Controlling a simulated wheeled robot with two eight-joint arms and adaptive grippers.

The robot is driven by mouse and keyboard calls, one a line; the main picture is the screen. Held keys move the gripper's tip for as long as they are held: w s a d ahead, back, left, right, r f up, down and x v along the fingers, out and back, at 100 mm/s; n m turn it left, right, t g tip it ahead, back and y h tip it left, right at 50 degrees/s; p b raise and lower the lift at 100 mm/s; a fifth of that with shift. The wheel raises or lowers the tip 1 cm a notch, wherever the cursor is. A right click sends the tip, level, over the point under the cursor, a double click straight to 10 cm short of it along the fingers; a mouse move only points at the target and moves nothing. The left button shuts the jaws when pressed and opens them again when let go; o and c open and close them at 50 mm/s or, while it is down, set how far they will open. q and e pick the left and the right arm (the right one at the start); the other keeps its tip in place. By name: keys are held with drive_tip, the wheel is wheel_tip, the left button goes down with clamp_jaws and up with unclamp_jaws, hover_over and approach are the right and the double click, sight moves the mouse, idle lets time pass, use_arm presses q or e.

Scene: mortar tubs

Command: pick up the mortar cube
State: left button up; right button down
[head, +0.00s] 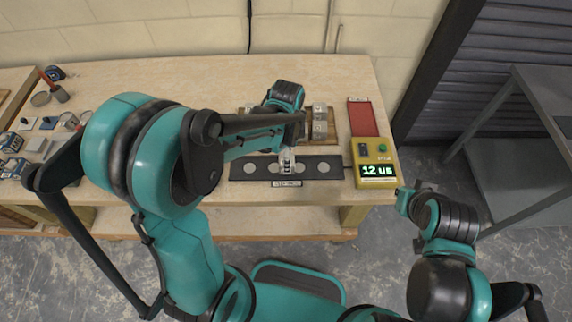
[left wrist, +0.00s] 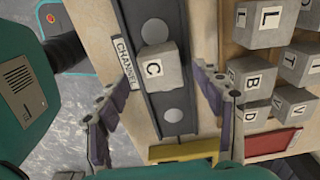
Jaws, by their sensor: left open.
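A grey mortar cube (left wrist: 158,68) with a white label reading C sits on the dark channel strip (left wrist: 158,22), between two pale round discs. My left gripper (left wrist: 157,82) is open, with one finger on each side of this cube; gaps show between cube and fingers. In the head view my left gripper (head: 287,158) is over the middle of the strip (head: 338,160), and the cube there is hard to make out. My right gripper (head: 412,196) is out over the floor, right of the bench; its fingers are too small to read.
Several lettered grey cubes (left wrist: 262,25) stand on a wooden tray just beside the strip. A yellow meter (head: 374,160) showing "12 us" and a red pad (head: 362,118) lie at the bench's right end. Tools and small items (head: 40,145) are at the left.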

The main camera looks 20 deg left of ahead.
use_arm(q)
wheel_tip(320, 180, down, 4)
drive_tip(key=shift+w+r+b, duration=0.1)
drive_tip(key=shift+r+b, duration=0.1)
drive_tip(key=shift+b, duration=0.4)
drive_tip(key=shift+r, duration=0.1)
clamp_jaws()
drive_tip(key=shift+r, duration=0.1)
